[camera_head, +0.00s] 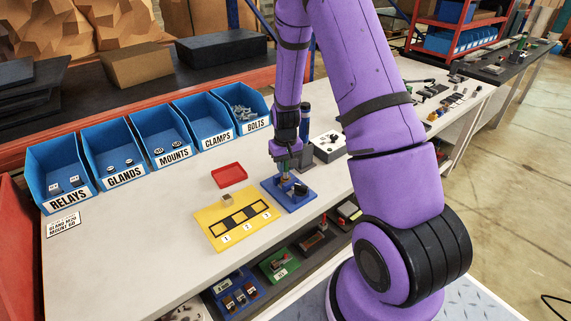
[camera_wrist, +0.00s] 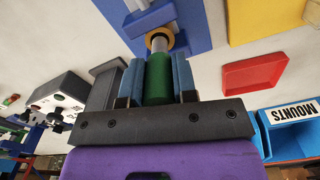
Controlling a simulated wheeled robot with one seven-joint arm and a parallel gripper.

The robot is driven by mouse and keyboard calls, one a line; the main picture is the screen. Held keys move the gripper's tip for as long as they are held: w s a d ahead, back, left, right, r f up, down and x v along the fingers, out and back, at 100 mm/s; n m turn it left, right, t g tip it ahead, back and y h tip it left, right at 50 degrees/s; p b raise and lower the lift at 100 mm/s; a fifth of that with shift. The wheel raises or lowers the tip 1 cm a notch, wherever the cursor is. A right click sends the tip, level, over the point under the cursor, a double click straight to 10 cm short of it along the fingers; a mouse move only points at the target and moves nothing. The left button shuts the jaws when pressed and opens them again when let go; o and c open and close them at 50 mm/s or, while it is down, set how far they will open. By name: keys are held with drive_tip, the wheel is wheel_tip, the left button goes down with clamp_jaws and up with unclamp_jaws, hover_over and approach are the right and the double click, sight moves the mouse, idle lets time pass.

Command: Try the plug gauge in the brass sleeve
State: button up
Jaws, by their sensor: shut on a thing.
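My gripper (camera_wrist: 158,72) is shut on the green handle of the plug gauge (camera_wrist: 158,82), one blue finger on each side. The gauge's silver end points away from the gripper at the brass sleeve (camera_wrist: 149,36), whose ring shows around the silver end. I cannot tell how deep the silver end sits in the sleeve. The sleeve stands on a blue board (camera_wrist: 196,38). In the head view my gripper (camera_head: 284,157) is above the blue board (camera_head: 291,203), and the sleeve there is small and partly hidden.
A black part (camera_head: 300,189) stands on the blue board. A yellow tray (camera_head: 213,217) with numbered slots and a red tray (camera_head: 229,175) lie to the left. Blue bins (camera_head: 60,185) line the back. A grey box (camera_head: 328,146) stands behind right. The bench's left part is mostly clear.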

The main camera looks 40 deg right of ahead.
drive_tip(key=shift+f, duration=1.05)
idle(0.7)
drive_tip(key=shift+r, duration=2.55)
